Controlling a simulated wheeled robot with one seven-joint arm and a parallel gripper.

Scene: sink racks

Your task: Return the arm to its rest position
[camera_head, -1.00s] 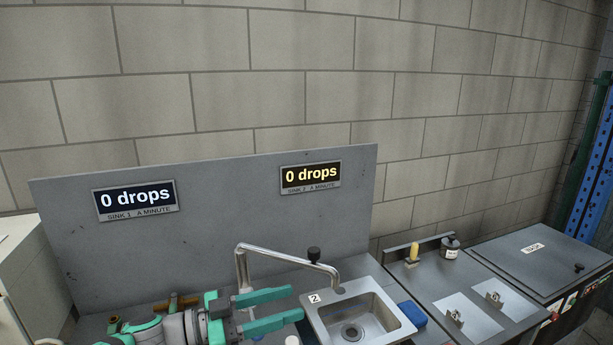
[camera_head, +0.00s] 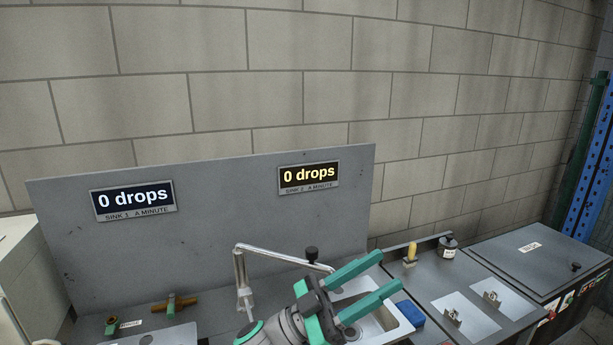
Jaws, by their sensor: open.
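My gripper (camera_head: 390,270) has two teal fingers, spread apart with nothing between them. It reaches up and to the right in front of the right-hand sink (camera_head: 378,325), hiding much of its basin. A chrome faucet (camera_head: 240,268) with a black knob stands behind and to the left of my gripper. My wrist and part of my arm show at the bottom middle.
A grey back panel carries two displays reading "0 drops", one left (camera_head: 133,199) and one right (camera_head: 309,176). A brass valve (camera_head: 172,304) lies at the left. A blue block (camera_head: 410,313) sits right of the sink.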

